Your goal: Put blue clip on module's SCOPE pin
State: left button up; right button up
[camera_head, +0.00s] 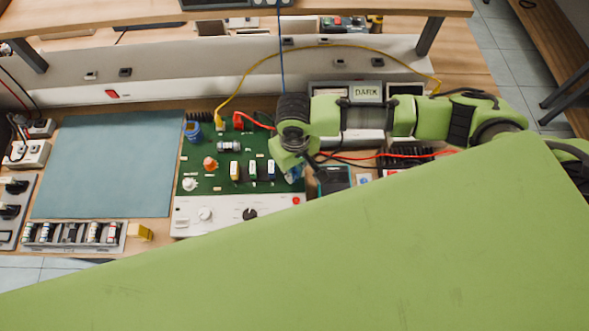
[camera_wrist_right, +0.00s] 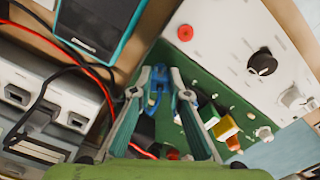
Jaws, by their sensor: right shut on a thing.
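My right gripper (camera_head: 291,174) is over the right edge of the green circuit board, the module (camera_head: 215,183), which has a white control panel along its front. In the right wrist view my right gripper (camera_wrist_right: 160,92) is shut on the blue clip (camera_wrist_right: 155,89), held between the fingertips with its nose toward the board edge and white panel (camera_wrist_right: 225,40). In the head view the clip is mostly hidden by the gripper. A thin blue lead (camera_head: 282,50) runs down from above to the gripper. I cannot read a SCOPE label or pick out its pin. My left gripper is out of view.
A yellow clip (camera_head: 219,122) and a red clip (camera_head: 238,121) sit at the board's back edge with their leads. A dark handheld device (camera_head: 334,180) lies right of the board. A blue-green mat (camera_head: 110,165) is clear at left. My green body part covers the front right.

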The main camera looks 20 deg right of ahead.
dwell(0.3)
jog(key=o, duration=1)
notch_tip(320, 180, up, 12)
jog(key=shift+f, duration=0.1)
